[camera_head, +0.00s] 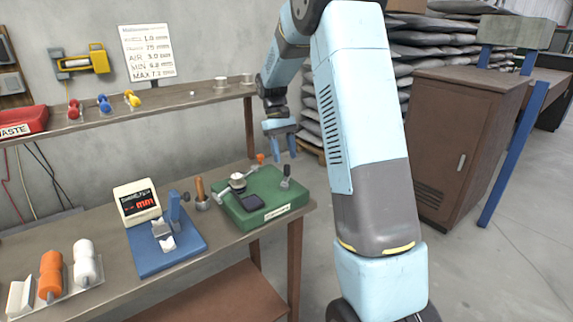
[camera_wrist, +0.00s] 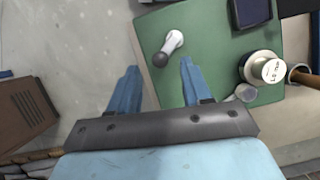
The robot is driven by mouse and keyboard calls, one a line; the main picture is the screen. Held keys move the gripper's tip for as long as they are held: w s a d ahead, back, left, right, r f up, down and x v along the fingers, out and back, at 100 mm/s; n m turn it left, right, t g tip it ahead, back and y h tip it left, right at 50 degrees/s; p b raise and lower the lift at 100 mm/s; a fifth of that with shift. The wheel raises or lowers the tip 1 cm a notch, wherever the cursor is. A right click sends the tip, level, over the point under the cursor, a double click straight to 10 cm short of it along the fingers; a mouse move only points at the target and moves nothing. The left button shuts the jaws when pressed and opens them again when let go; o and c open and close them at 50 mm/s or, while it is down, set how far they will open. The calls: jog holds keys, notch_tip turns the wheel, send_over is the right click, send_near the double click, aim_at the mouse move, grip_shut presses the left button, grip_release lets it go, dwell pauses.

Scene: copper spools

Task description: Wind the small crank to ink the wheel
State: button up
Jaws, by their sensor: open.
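The green base plate (camera_head: 262,210) sits at the right end of the bench. A small crank (camera_head: 286,181) with a dark knob stands near its right side. In the wrist view, the crank's pale arm (camera_wrist: 173,40) ends in a dark ball knob (camera_wrist: 160,60). A round metal wheel (camera_head: 238,181) sits on the plate's left part; its labelled top (camera_wrist: 272,71) shows in the wrist view. A dark pad (camera_head: 250,202) lies in front of it. My gripper (camera_head: 284,154) is open and empty above the crank. In the wrist view its fingertips (camera_wrist: 158,64) lie either side of the knob, apart from it.
A blue fixture (camera_head: 165,247), a small display box (camera_head: 137,203) and a wooden-handled tool (camera_head: 200,190) stand left of the plate. White and orange spools (camera_head: 50,276) are at far left. A shelf (camera_head: 170,100) runs behind. A brown cabinet (camera_head: 465,140) stands right, beyond open floor.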

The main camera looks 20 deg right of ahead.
jog(key=v, duration=0.9)
